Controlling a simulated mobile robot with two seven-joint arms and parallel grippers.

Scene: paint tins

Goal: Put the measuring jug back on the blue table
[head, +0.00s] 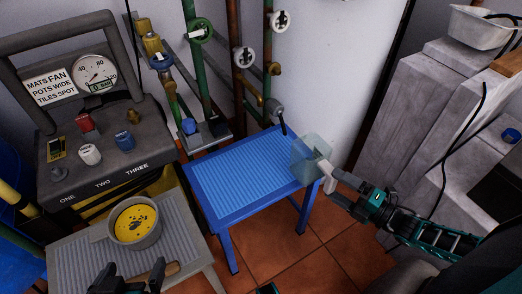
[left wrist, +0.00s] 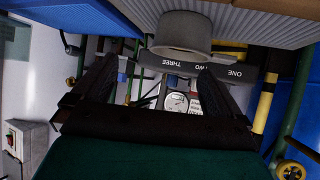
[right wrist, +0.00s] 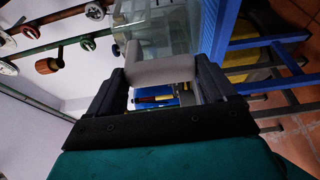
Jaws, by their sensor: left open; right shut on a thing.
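The measuring jug (head: 309,154) is clear with a pale handle (head: 328,180). In the head view it overlaps the right corner of the blue table (head: 235,170); I cannot tell whether it rests there or hangs just above. My right gripper (head: 338,195) is shut on the handle, off the table's right side. In the right wrist view the handle (right wrist: 160,70) lies between the fingers, with the jug (right wrist: 165,25) beyond and the blue table (right wrist: 228,35) beside it. My left gripper (head: 128,273) is open and empty at the grey table's front.
A grey pot (head: 136,222) of yellow paint stands on the grey ribbed table (head: 75,262). A panel with a gauge (head: 95,72) stands at the back left. Pipes with valves (head: 200,30) rise behind the blue table, whose top is otherwise clear. Grey blocks (head: 405,100) stand at the right.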

